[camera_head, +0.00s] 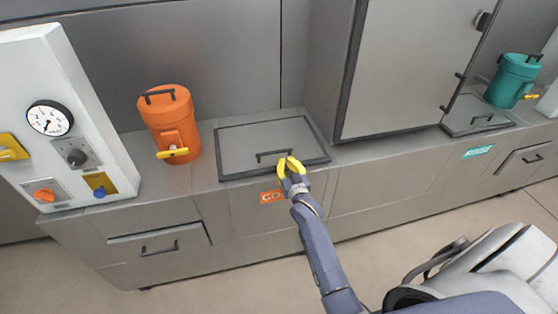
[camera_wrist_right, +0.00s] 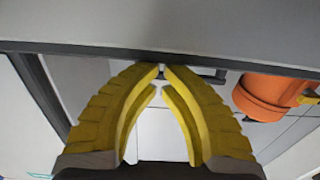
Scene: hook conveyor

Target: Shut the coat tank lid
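The coat tank lid (camera_head: 250,140) is a grey panel with a dark border and a dark bar handle (camera_head: 273,154). It looks flat in the counter top, above an orange label (camera_head: 272,197); I cannot tell if it is fully flush. My right gripper (camera_head: 290,164), with yellow fingers, is at the lid's front edge by the handle's right end. In the right wrist view the fingertips (camera_wrist_right: 162,70) nearly meet, with part of the handle (camera_wrist_right: 210,76) beside them. I see nothing held, and contact is unclear. My left gripper is not in view.
An orange canister (camera_head: 170,122) stands left of the lid. A control panel (camera_head: 65,120) with a gauge is farther left. A tall grey cabinet (camera_head: 410,65) rises to the right. A green canister (camera_head: 513,80) and second lid (camera_head: 478,114) are at far right.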

